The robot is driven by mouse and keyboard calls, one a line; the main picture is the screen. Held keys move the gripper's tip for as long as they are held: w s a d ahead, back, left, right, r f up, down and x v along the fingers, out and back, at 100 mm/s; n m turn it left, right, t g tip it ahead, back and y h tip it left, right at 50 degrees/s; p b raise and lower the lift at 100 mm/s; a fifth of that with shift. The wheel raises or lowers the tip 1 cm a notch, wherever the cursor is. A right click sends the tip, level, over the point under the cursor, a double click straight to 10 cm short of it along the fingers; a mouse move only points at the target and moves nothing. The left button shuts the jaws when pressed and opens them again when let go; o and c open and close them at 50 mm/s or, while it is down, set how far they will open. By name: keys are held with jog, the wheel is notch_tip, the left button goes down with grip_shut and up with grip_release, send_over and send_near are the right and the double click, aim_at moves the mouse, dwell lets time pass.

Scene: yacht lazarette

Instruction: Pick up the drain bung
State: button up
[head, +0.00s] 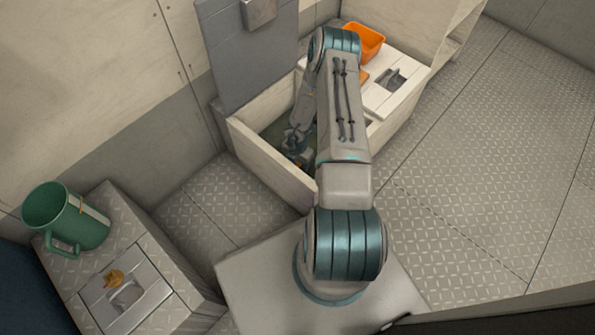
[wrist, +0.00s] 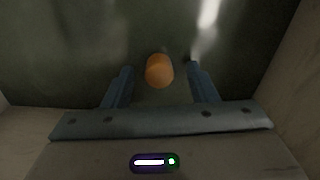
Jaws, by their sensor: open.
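An orange, rounded object, probably the drain bung (wrist: 159,71), sits on the dark floor of an open locker. In the wrist view it lies between the fingertips of my gripper (wrist: 160,72). My gripper is open, with a visible gap between each finger and the object. I cannot tell how far above the floor the fingertips are. In the head view my gripper (head: 293,150) is down inside the locker, and my arm and the shadow hide most of what is there.
The locker's pale wall (head: 268,163) stands close around my gripper, with its grey lid (head: 245,55) raised behind. An orange bin (head: 363,43) stands behind at the right. A green jug (head: 70,222) and a small yellowish-brown object (head: 114,277) are on the left box.

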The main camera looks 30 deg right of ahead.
jog(key=shift+f, duration=0.7)
jog(key=shift+r, duration=0.1)
jog(key=c, duration=1)
jog(key=shift+r, duration=0.1)
